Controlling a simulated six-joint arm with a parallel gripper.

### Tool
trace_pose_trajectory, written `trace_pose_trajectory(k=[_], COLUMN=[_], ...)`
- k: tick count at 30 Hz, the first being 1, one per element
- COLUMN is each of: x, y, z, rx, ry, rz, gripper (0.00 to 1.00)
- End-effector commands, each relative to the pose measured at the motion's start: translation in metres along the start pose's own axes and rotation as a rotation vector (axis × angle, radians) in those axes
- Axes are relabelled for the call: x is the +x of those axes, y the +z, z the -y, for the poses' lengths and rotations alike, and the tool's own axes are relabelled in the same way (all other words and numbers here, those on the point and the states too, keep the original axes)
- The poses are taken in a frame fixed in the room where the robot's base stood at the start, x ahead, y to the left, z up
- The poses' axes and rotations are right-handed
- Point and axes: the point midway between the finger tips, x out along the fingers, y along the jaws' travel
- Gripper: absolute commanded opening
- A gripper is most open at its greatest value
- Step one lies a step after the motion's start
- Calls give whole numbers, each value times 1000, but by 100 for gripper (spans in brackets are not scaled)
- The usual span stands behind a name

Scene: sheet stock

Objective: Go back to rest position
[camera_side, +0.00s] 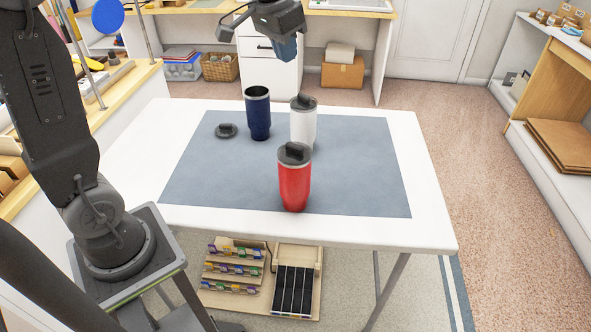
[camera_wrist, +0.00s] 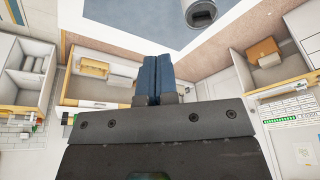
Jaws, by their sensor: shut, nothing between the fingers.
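My gripper (camera_side: 286,48) is above the far side of the table, clear of all the tumblers. In the wrist view its blue fingers (camera_wrist: 154,72) are together with nothing between them. A navy tumbler (camera_side: 259,113) without a lid stands upright on the grey-blue mat (camera_side: 365,180). A black lid (camera_side: 227,130) lies on the mat to its left. A white tumbler (camera_side: 303,128) with a black lid stands to its right. A red tumbler (camera_side: 294,188) with a black lid stands nearer the front. One light tumbler with a dark top (camera_wrist: 200,14) shows at the wrist view's upper edge.
The white table (camera_side: 430,215) has a bare rim around the mat, and the mat's right side is free. A wooden rack (camera_side: 235,268) with small coloured items sits below the table. White drawers (camera_side: 270,76) and a cardboard box (camera_side: 342,74) stand behind.

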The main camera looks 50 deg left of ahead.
Motion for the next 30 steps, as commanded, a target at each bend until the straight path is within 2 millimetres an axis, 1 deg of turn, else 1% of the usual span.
trace_pose_trajectory(k=[1, 5, 6, 8, 9, 12, 15, 18, 21, 28, 29, 30], x=[-12, -28, -30, -32, -32, -28, -21, -15, -12, -11, -11, -11], y=[20, 72, 88, 113, 130, 166, 194, 211, 219, 220, 220, 220], z=[-12, -36, -42, -50, -56, -65, -72, -75, -76, -76, -76, -76], rx=[5, 4, 4, 3, 3, 1, -1, -3, -4, -5, -5, -4], ry=[-1, -1, 0, 3, 6, 13, 19, 24, 26, 27, 27, 26], rz=[-24, -74, -90, -113, -128, -162, -186, -203, -210, -209, -209, -208], gripper=[0, 0, 0, 0, 0, 0, 0, 0, 0, 0, 1, 5])
